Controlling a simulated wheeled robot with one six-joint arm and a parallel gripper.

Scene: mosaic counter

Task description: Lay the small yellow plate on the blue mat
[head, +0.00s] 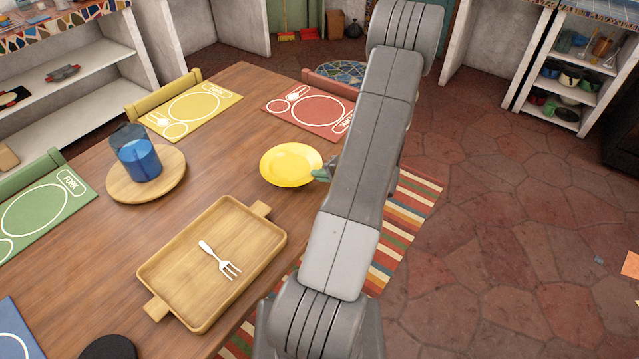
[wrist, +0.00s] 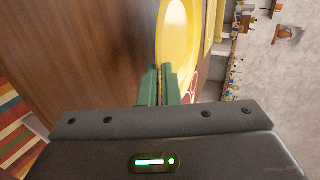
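The small yellow plate (head: 291,164) is near the table's right edge in the head view. In the wrist view the plate (wrist: 176,40) shows just beyond my fingertips. My gripper (wrist: 160,86) has its green fingers close together at the plate's rim, and they appear shut on it. In the head view my gripper (head: 322,175) meets the plate's right edge, partly hidden by my arm. I cannot tell whether the plate touches the table. The blue mat (head: 14,335) shows only in part at the bottom left corner of the head view.
A wooden tray (head: 262,210) with a fork (head: 222,262) lies between plate and blue mat. A blue cup (head: 140,160) stands on a round board (head: 172,182). Green (head: 40,212), yellow (head: 195,106) and red (head: 310,108) mats line the table. A dark round object (head: 108,348) is at the bottom.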

